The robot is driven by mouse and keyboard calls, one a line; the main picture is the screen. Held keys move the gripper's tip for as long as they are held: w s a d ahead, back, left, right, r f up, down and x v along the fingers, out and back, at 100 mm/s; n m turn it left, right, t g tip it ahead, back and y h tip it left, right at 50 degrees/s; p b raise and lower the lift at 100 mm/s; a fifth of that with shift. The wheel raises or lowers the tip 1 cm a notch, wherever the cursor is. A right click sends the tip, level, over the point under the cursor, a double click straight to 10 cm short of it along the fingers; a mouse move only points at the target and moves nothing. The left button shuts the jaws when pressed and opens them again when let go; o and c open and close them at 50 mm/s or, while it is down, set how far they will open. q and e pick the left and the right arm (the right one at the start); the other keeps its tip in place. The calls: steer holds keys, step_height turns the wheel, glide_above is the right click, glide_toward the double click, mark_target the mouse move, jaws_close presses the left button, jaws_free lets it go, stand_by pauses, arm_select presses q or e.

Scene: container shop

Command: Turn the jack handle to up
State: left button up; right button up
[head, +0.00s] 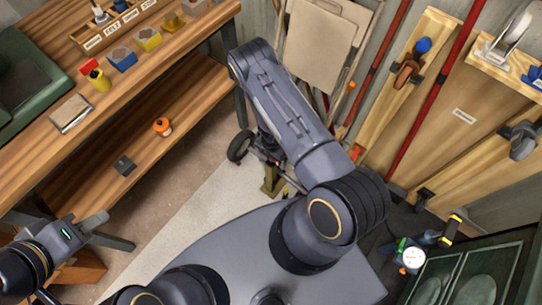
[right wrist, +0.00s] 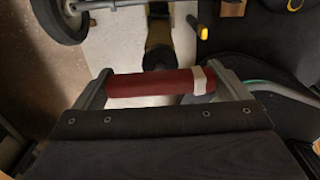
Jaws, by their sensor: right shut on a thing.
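The red cylindrical grip of the jack handle (right wrist: 140,84) lies across the right wrist view, with a pale band at its right end. My right gripper (right wrist: 152,82) has one finger at each end of this grip and is shut on it. A dark and olive post (right wrist: 159,40) shows just beyond the grip. My left gripper (head: 118,231) is open and empty at the lower left, near the bench.
A wooden workbench (head: 190,45) with a lower shelf stands at the left. A black wheel (head: 239,146) is close to my right arm and also shows in the right wrist view (right wrist: 58,18). Boards and red poles lean at the right. Some floor (head: 185,175) is clear.

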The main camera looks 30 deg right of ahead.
stand_by(0.6)
steer(key=o, duration=0.6)
steer(key=shift+r+p, duration=0.95)
steer(key=shift+r, duration=2.95)
